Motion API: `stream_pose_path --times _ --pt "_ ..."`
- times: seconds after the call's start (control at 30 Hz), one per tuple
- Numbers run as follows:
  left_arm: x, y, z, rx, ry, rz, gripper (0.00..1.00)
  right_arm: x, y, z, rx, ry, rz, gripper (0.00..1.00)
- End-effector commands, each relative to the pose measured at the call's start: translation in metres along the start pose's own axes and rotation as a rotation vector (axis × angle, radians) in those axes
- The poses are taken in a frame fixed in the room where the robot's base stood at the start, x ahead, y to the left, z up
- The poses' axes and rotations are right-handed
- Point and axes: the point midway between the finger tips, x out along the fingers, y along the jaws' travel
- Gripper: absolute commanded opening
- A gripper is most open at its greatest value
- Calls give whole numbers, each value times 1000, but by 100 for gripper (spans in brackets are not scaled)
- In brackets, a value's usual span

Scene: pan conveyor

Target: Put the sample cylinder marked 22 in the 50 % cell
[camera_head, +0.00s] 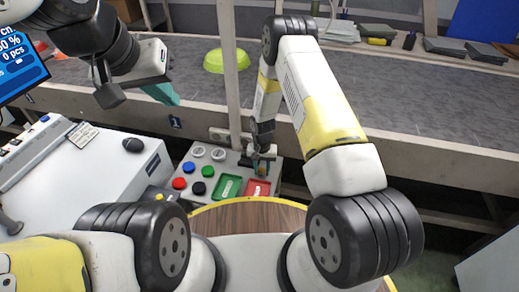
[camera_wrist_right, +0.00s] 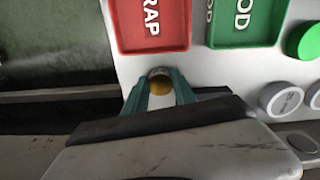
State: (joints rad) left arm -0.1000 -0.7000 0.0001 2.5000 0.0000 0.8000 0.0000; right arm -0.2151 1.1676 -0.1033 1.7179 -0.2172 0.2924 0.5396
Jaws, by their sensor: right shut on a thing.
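My right gripper (camera_head: 261,167) is low over the back right part of the control panel, beside the red tray. In the right wrist view its teal fingertips (camera_wrist_right: 160,92) are shut on a small round brass-coloured piece (camera_wrist_right: 160,85). I see it end-on, with no readable mark, so I cannot tell whether it is the cylinder marked 22. My left gripper (camera_head: 140,88) is raised at the upper left, in front of the conveyor. A teal finger shows, but its opening is unclear. I cannot make out a 50 % cell.
The panel (camera_head: 233,170) carries a green tray (camera_head: 227,188), a red tray (camera_head: 257,189) marked SCRAP in the wrist view, and several coloured buttons. A post (camera_head: 229,80) stands behind. A screen (camera_head: 20,60) is at left.

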Motion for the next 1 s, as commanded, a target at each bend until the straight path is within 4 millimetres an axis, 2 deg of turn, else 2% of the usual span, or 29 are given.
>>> stream_pose_path --times 0.1,0.13,0.23,0.53,0.67,0.77,1.0 --pt "0 0 0 0 0 0 0 3 0 0 0 0 0 0" --pt "0 0 0 0 0 0 0 2 0 0 0 0 0 36" --pt "0 0 0 0 0 0 0 2 0 0 0 0 0 53" --pt "0 0 0 0 0 0 0 2 0 0 0 0 0 53" --pt "0 0 0 0 0 0 0 -7 0 -1 0 2 -1 53" --pt "0 0 0 0 0 0 0 -24 -1 -1 0 4 -2 53" --pt "0 0 0 0 0 0 0 -77 0 -2 0 5 -2 53"
